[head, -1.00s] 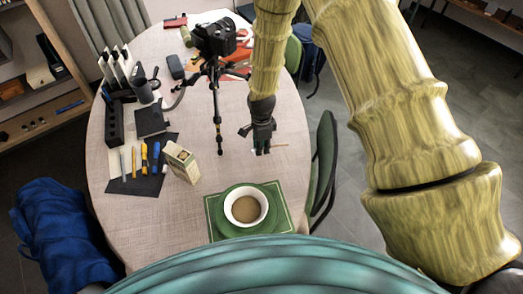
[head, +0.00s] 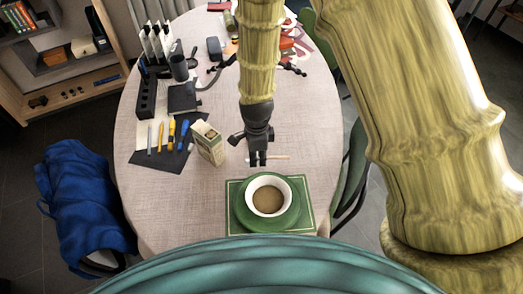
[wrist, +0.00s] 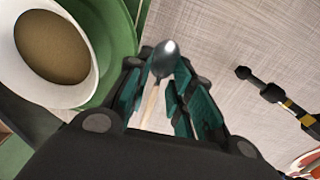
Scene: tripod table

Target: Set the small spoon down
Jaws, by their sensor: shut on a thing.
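My gripper (head: 258,160) is shut on the small spoon (head: 275,157) above the table, just beyond the cup. In the wrist view the spoon (wrist: 165,58) has a dark metal bowl past the fingertips and a pale handle running back between the teal finger pads. Whether the spoon touches the table is unclear. The white cup (head: 252,197) of brown drink stands on a green saucer (head: 243,215) on a green mat (head: 232,190). Both cup (wrist: 92,88) and saucer (wrist: 118,40) show at the left of the wrist view.
A small box (head: 208,143) stands left of my gripper, beside markers on a dark sheet (head: 172,160). A black holder (head: 147,97) and a mug (head: 179,68) stand farther back. My arm hides most of the tripod. The tabletop (head: 305,125) right of my gripper is clear.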

